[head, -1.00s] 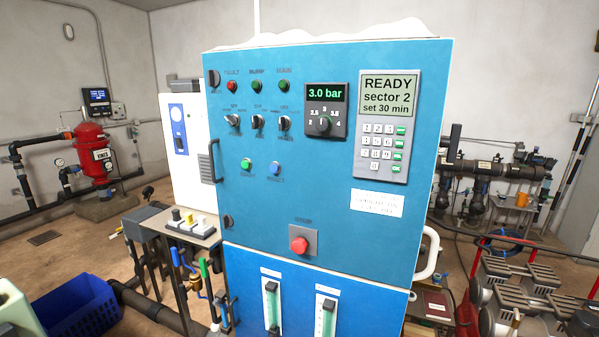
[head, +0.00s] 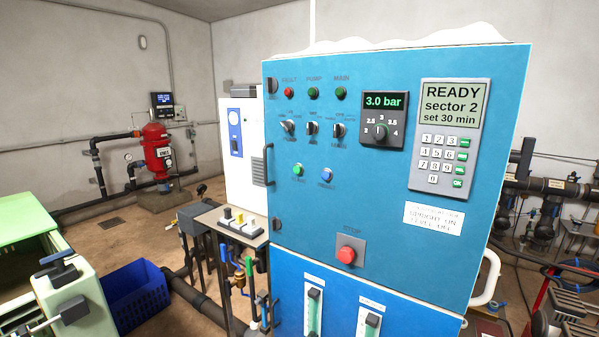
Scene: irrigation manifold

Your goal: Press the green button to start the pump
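The green button (head: 298,170) is on the front of the blue control cabinet (head: 390,210), left of a blue button (head: 327,175) and below a row of three dark selector switches. It looks like a small round cap in a pale ring, and its label is too blurred to read. The display (head: 453,105) reads READY, sector 2, set 30 min. A pressure dial (head: 384,120) shows 3.0 bar. A red stop button (head: 346,254) is lower on the cabinet. Neither of my grippers shows in the head view, and nothing covers the green button.
One red lamp (head: 289,92) and two green lamps (head: 313,93) top the panel. A small shelf with switches (head: 228,222) and pipes stands left of the cabinet. A blue crate (head: 135,297) and a green-lidded machine (head: 22,213) are at lower left. A white handle (head: 488,280) juts out right.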

